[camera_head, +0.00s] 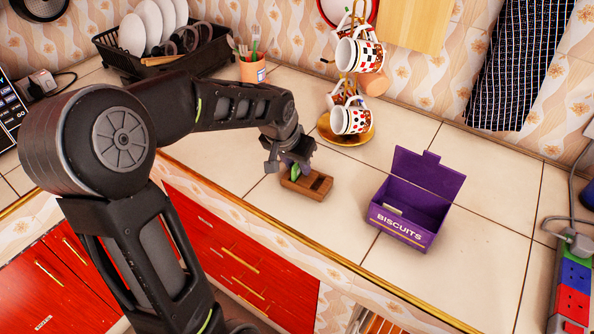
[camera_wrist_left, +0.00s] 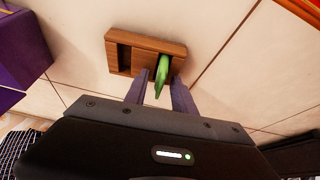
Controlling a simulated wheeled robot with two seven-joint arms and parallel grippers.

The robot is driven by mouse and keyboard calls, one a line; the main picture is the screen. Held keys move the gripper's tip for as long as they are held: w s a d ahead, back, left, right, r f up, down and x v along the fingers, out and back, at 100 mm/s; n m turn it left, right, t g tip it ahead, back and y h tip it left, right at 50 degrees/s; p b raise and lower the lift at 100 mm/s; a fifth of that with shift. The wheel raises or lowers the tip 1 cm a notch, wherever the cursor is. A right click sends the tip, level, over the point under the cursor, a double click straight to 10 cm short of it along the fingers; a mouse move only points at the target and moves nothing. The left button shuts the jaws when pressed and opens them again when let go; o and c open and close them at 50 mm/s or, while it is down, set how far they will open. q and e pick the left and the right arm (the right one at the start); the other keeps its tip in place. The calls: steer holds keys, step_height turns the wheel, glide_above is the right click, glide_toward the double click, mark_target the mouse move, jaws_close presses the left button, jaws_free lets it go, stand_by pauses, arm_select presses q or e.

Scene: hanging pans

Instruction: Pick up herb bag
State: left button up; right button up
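The herb bag is a thin green packet (camera_wrist_left: 163,68) that stands in the right-hand part of a small wooden box (camera_wrist_left: 120,50), as seen in the left wrist view. In the head view the box (camera_head: 316,190) sits on the counter, and only a little green of the bag (camera_head: 293,173) shows beneath the gripper. My left gripper (camera_head: 297,170) is right over the box, pointing down. In the left wrist view its two fingers (camera_wrist_left: 160,80) are apart, one on each side of the bag, with a visible gap. My right gripper does not show.
An open purple biscuit box (camera_head: 400,221) stands right of the wooden box. Behind are a mug tree with mugs (camera_head: 352,118), a utensil cup (camera_head: 252,70) and a dish rack (camera_head: 125,62). A power strip (camera_head: 572,290) lies at far right. The counter between is clear.

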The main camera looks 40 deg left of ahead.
arm_select(q)
jaws_close()
stand_by(0.5)
step_height(320, 180, up, 10)
steer(key=shift+r, duration=0.1)
stand_by(0.4)
stand_by(0.5)
